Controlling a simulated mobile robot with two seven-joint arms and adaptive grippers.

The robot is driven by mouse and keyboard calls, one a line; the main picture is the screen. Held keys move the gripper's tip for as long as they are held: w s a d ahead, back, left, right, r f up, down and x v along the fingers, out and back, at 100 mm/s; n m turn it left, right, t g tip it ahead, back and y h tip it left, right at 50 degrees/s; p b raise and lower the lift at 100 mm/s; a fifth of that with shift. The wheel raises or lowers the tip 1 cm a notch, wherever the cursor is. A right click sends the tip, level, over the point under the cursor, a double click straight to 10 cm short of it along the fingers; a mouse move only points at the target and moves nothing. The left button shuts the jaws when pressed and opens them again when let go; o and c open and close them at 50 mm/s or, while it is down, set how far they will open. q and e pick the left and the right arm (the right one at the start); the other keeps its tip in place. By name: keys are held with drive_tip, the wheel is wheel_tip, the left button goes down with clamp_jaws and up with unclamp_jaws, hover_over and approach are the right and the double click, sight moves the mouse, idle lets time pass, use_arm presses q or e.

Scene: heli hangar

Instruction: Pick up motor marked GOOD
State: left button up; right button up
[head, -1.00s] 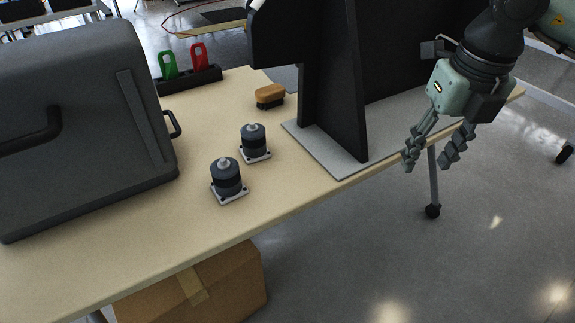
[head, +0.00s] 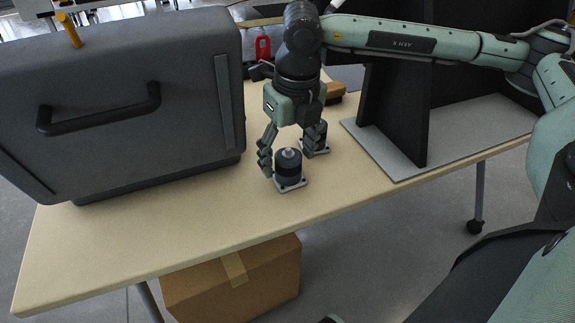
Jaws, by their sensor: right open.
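Two dark cylindrical motors with light square base plates stand upright on the wooden table. The near motor (head: 288,169) is in front of my right gripper, and the far motor (head: 317,140) is partly hidden behind its right finger. No GOOD marking can be read on either motor. My right gripper (head: 288,162) is open and points down, its fingers to the left and right of the near motor's top. I cannot tell whether the fingers touch a motor. My left gripper is not in view.
A large dark case (head: 130,105) stands on the table (head: 200,215) at left. A black upright panel stand on a grey base (head: 385,155) is at right. A brush (head: 334,93) and a red tag (head: 262,48) are behind the gripper. The front table strip is clear.

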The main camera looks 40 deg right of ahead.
drive_tip(key=shift+w+f, duration=0.1)
drive_tip(key=shift+f, duration=0.8)
drive_tip(key=shift+c, duration=0.2)
clamp_jaws()
